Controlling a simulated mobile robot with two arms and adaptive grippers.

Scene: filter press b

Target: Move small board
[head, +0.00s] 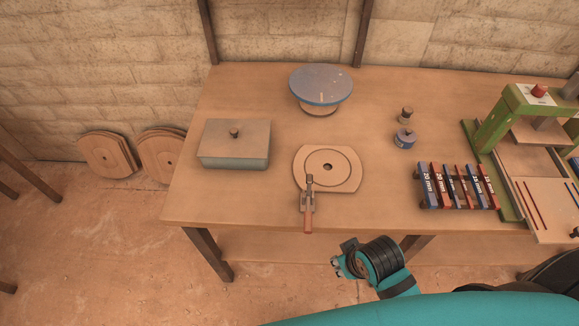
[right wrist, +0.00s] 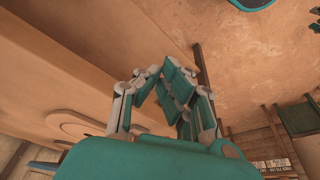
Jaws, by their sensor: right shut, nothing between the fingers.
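A small round board (head: 342,181) with flat-cut sides, a ring and a dark centre hole lies flat on the table. My right gripper (right wrist: 163,74) is shut and empty in the right wrist view. In the head view my right arm's end is in front of the table, below and right of the clamp, apart from the board. Part of a pale round board (right wrist: 82,124) shows at lower left in the right wrist view. My left gripper is out of view.
On the table (head: 250,205) are a lidded grey box (head: 235,150), a blue-topped turntable (head: 321,87), small weights (head: 404,138), a rack of labelled bars (head: 458,187) and a green press (head: 490,128). Larger boards (head: 108,154) lean on the wall. Table space right of the board is clear.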

